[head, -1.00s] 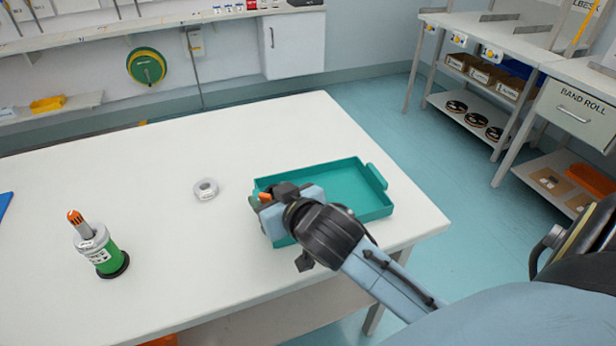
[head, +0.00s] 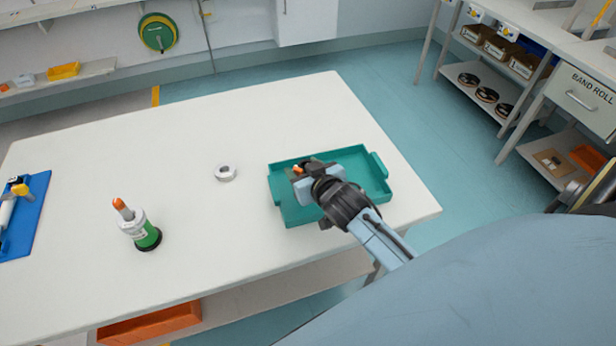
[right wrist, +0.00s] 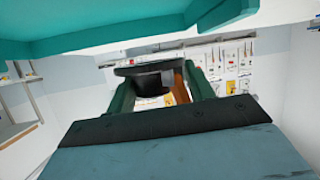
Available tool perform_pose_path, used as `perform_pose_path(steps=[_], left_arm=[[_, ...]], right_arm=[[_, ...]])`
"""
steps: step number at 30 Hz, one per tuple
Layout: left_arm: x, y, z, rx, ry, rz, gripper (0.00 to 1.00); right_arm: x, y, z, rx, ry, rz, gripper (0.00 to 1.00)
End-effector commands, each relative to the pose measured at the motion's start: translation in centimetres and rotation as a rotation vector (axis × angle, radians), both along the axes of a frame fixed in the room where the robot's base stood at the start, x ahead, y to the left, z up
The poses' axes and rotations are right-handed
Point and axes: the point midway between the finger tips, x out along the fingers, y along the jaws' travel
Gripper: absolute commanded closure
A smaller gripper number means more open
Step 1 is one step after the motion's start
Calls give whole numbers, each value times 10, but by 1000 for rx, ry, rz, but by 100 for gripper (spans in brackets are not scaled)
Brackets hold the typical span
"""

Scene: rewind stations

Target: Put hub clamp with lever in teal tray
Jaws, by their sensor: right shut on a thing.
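The teal tray (head: 384,187) lies on the white table near its right end. My right gripper (head: 308,172) is over the left-middle part of the tray, shut on the hub clamp. Only a small orange bit of the clamp, likely its lever (head: 298,170), shows in the head view. In the right wrist view a dark round part of the hub clamp (right wrist: 150,76), with an orange-brown piece beside it, sits between the fingers. The tray's teal wall (right wrist: 150,35) crosses the top of that view. I cannot tell whether the clamp touches the tray floor. My left gripper is out of view.
A green roll (head: 148,238) with a white collar and orange-tipped top stands upright at the table's front left. A white ring (head: 225,173) lies left of the tray. A blue mat (head: 30,220) with tools is at the far left.

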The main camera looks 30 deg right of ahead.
Motion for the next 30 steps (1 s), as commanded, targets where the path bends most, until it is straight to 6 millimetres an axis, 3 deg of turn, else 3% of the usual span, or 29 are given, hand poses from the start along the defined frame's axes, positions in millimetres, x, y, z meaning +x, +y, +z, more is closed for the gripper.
perform_pose_path(steps=[12, 30], left_arm=[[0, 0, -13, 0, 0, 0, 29], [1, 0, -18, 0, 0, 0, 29]], right_arm=[[0, 0, -44, 0, -2, 0, 88], [0, 1, -55, 2, -2, 0, 88]])
